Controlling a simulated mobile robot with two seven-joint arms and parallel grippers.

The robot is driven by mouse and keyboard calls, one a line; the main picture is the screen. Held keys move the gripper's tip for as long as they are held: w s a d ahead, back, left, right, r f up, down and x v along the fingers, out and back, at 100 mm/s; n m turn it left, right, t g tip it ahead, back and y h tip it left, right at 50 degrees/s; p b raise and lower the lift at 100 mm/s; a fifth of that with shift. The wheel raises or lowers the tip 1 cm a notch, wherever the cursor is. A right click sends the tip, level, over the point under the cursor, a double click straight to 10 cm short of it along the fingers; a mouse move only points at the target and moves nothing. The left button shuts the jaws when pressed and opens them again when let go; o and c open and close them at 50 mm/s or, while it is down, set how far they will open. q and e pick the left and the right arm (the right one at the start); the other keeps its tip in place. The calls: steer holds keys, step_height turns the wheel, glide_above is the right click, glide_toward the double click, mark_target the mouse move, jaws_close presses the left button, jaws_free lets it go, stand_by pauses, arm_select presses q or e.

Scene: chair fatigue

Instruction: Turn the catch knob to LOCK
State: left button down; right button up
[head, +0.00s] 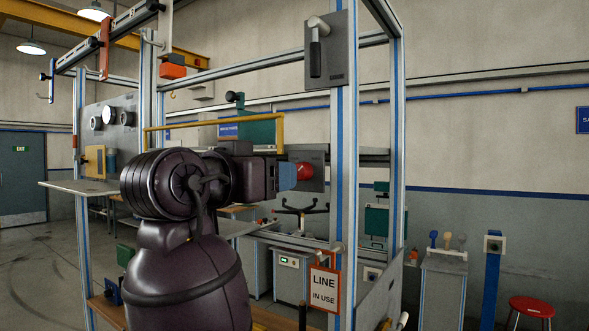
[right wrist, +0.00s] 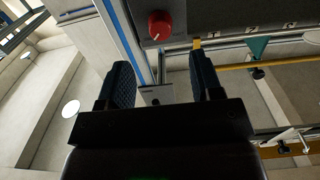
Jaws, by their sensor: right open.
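A red round knob (head: 304,170) sits on a grey plate (head: 316,181) fixed by the front post, just right of my right gripper (head: 288,174) in the head view. In the right wrist view the red knob (right wrist: 160,25) has a white pointer line and sits above the gap between the fingers. My right gripper (right wrist: 162,82) is open, with nothing between its fingers. The knob is outside the fingers. No LOCK lettering is readable, so I cannot tell the knob's setting. My left gripper is not in view.
The aluminium post (head: 344,130) rises close beside the knob plate. A yellow bar (head: 215,122) runs above my arm. A grey plate with a lever handle (head: 317,45) is higher on the post. A "LINE IN USE" sign (head: 323,291) hangs below.

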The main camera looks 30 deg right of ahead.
mark_target(301, 172)
steer(key=p+x, duration=0.1)
steer(key=x, duration=0.6)
steer(key=shift+w+d+p, duration=0.15)
steer(key=shift+d+p, duration=0.15)
steer(key=shift+p, duration=0.05)
steer(key=shift+c, duration=0.3)
steer(key=c, duration=0.9)
steer(key=shift+n, duration=0.4)
steer(key=n, duration=1.7)
